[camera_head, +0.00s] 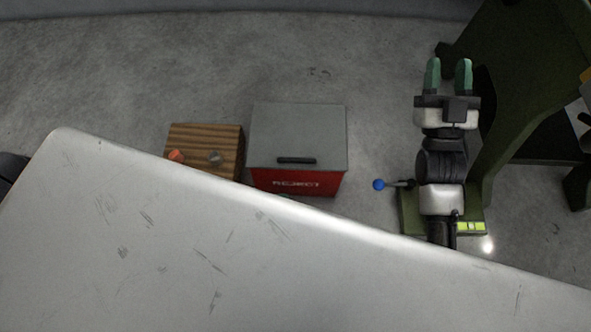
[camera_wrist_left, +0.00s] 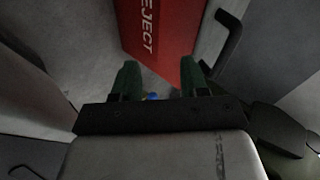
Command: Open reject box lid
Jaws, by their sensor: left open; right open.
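The reject box has a red front (camera_head: 293,182) with white REJECT lettering and a flat grey lid (camera_head: 298,128). The lid lies shut, with a black bar handle (camera_head: 296,160) near its front edge. In the left wrist view the red front (camera_wrist_left: 170,25) and the black handle (camera_wrist_left: 230,40) show beyond my left gripper (camera_wrist_left: 158,78). My right gripper (camera_head: 448,76) is open and empty, well to the right of the box.
A wooden crate (camera_head: 205,133) with a few small items stands left of the box. A green machine frame (camera_head: 535,75) stands at the right, with a blue-knobbed lever (camera_head: 379,185) near its base. A pale scratched surface (camera_head: 200,250) covers the foreground. Floor behind the box is clear.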

